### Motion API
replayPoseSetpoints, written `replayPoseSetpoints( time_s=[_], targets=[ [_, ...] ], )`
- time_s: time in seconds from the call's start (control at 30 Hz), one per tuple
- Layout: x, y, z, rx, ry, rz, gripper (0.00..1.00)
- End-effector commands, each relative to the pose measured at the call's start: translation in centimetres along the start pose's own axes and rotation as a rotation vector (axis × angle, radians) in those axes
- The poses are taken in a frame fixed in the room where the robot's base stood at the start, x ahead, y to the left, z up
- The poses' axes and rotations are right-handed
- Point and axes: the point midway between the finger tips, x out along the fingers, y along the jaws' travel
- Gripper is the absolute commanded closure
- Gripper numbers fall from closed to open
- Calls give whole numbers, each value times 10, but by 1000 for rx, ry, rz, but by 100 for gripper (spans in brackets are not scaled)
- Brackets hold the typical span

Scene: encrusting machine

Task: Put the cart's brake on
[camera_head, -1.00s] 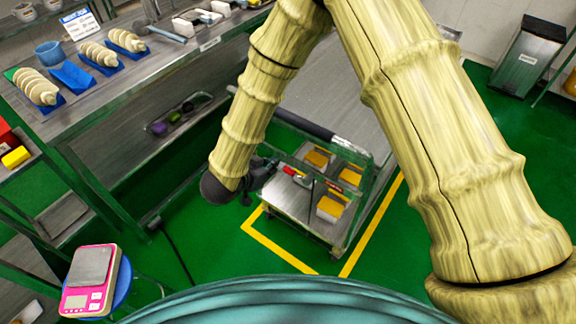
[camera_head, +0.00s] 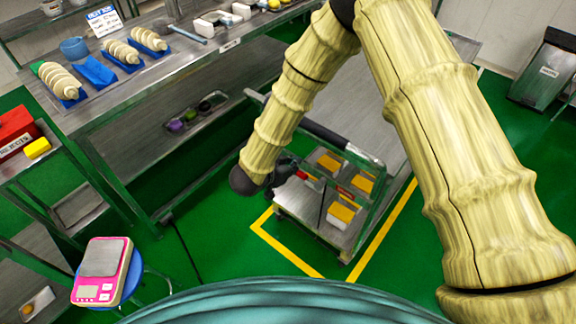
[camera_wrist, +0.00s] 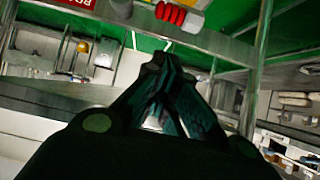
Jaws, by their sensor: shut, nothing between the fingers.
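The cart (camera_head: 345,238) stands at the middle right on the green floor. It is a metal cart with a dark push handle (camera_head: 325,132) and boxes with yellow-orange tops in its tray. A small red part (camera_head: 306,178) shows at its near left side, close to my gripper (camera_head: 287,168). In the wrist view, a red ribbed piece (camera_wrist: 179,16) sits by a grey metal bar, just beyond my fingertips (camera_wrist: 163,62). My gripper is shut and empty, apart from the red piece. I cannot tell which part is the brake.
A metal workbench (camera_head: 190,75) with rolls on blue trays runs along the left. A pink scale (camera_head: 102,270) rests on a blue stool at the lower left. Yellow floor lines (camera_head: 285,250) border the cart. Green floor is free in front of the cart.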

Motion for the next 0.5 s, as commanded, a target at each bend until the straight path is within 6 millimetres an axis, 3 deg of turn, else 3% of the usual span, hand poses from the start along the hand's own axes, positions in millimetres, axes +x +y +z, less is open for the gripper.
replayPoseSetpoints(
  time_s=[0.2, 0.5],
  targets=[
    [36, 1, 0, -1, -1, 2, 100],
    [55, 1, 22, -1, -1, 1, 100]
  ],
)
